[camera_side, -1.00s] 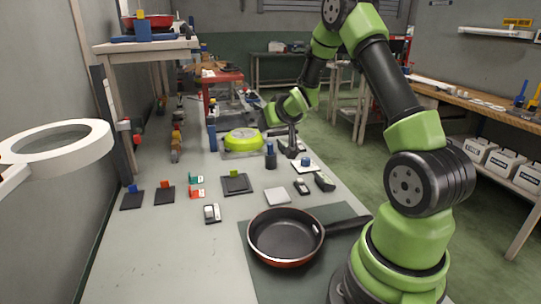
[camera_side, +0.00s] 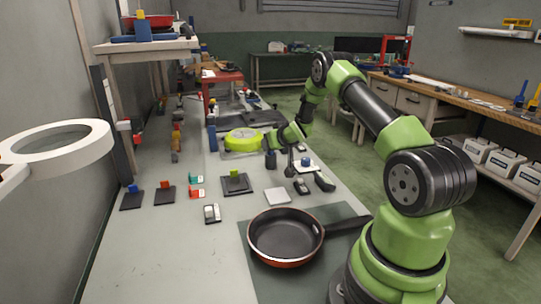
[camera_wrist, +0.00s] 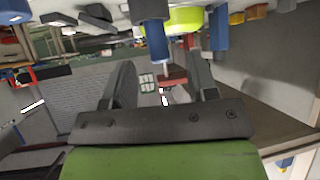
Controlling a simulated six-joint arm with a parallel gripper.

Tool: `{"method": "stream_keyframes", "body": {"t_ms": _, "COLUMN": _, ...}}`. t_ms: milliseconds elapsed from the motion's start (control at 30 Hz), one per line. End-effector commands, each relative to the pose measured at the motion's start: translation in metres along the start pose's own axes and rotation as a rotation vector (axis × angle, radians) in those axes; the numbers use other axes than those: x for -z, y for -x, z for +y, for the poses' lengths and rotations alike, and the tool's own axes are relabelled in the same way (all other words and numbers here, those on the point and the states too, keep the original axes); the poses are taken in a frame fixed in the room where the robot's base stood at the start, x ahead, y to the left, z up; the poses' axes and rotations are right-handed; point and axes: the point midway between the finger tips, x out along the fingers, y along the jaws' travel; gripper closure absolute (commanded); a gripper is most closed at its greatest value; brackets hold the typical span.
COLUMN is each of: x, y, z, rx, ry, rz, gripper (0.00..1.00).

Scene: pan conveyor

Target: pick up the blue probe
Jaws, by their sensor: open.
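The blue probe (camera_wrist: 158,46) has a pale thin tip and sits in a dark round holder (camera_wrist: 148,9) at the top of the wrist view, which looks upside down. In the side view the holder (camera_side: 270,161) stands upright on the table, and the probe is hard to make out beside my gripper (camera_side: 280,155). In the wrist view my gripper (camera_wrist: 160,62) is open, with one dark finger to each side of the probe's line. Whether a finger touches the probe cannot be told.
A yellow-green round device (camera_side: 243,138) and a tall blue block (camera_side: 212,139) stand left of the holder. A small white plate with a blue knob (camera_side: 306,162) lies to the right. A frying pan (camera_side: 286,259) is at the front. The table's front left is clear.

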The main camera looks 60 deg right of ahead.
Motion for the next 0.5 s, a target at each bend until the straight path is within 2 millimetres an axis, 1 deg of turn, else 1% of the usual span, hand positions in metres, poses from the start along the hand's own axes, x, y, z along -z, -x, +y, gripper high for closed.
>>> {"method": "stream_keyframes", "body": {"t_ms": 33, "x": -0.001, "y": -0.007, "z": 0.000, "rx": 0.000, "ry": 0.000, "rz": 0.000, "gripper": 0.47}}
{"method": "stream_keyframes", "body": {"t_ms": 200, "x": -0.001, "y": -0.026, "z": 0.001, "rx": 0.001, "ry": -0.001, "rz": 0.000, "gripper": 0.47}}
{"method": "stream_keyframes", "body": {"t_ms": 333, "x": -0.001, "y": -0.035, "z": 0.001, "rx": 0.001, "ry": 0.000, "rz": 0.000, "gripper": 0.47}}
{"method": "stream_keyframes", "body": {"t_ms": 500, "x": -0.001, "y": -0.039, "z": 0.001, "rx": 0.000, "ry": -0.002, "rz": -0.001, "gripper": 0.47}}
